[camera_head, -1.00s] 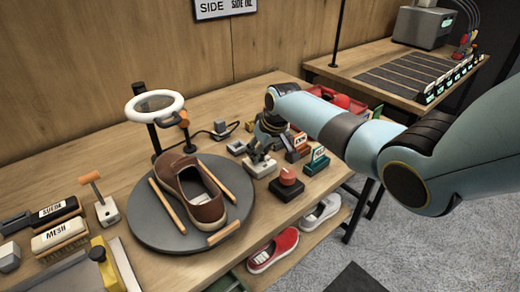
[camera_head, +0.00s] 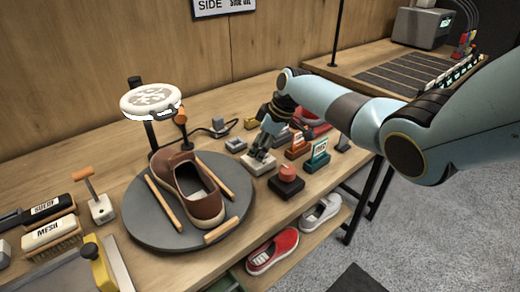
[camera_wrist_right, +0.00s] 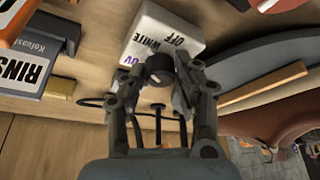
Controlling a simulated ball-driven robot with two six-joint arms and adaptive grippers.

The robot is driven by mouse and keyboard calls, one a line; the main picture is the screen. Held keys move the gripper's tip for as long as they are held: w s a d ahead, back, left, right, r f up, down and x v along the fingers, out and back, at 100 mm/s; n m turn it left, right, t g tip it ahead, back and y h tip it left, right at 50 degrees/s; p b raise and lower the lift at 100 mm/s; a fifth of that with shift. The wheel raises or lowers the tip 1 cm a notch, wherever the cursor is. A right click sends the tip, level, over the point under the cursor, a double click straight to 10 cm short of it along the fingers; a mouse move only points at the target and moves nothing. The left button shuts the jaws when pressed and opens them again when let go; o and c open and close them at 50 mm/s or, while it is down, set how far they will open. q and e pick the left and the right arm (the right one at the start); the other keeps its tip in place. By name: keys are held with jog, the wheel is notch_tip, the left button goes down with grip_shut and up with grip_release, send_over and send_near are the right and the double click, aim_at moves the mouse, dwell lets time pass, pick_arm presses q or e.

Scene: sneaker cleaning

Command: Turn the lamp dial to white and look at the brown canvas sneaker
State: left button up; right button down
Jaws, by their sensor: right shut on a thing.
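The brown canvas sneaker (camera_head: 188,187) sits on a round grey turntable (camera_head: 160,236), its opening facing up. The ring lamp (camera_head: 152,101) stands behind it on a dark post; its disc looks white with a grey pattern. The lamp dial is a black knob (camera_wrist_right: 159,68) on a white box (camera_wrist_right: 163,30) labelled OFF, WHITE and UV. The box also shows in the head view (camera_head: 257,166). My right gripper (camera_head: 262,148) is shut on the dial knob, fingers on both sides of it in the right wrist view (camera_wrist_right: 158,88). The knob's pointer cannot be made out. My left gripper is out of view.
A red-topped dark block (camera_head: 287,181) and labelled blocks (camera_head: 317,157) stand right of the dial box. Red (camera_head: 272,251) and white shoes sit on a lower shelf.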

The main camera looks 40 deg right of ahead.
dwell(0.4)
jog(key=c, duration=1)
grip_release()
jog(key=v, duration=1.2)
jog(key=shift+w, duration=0.1)
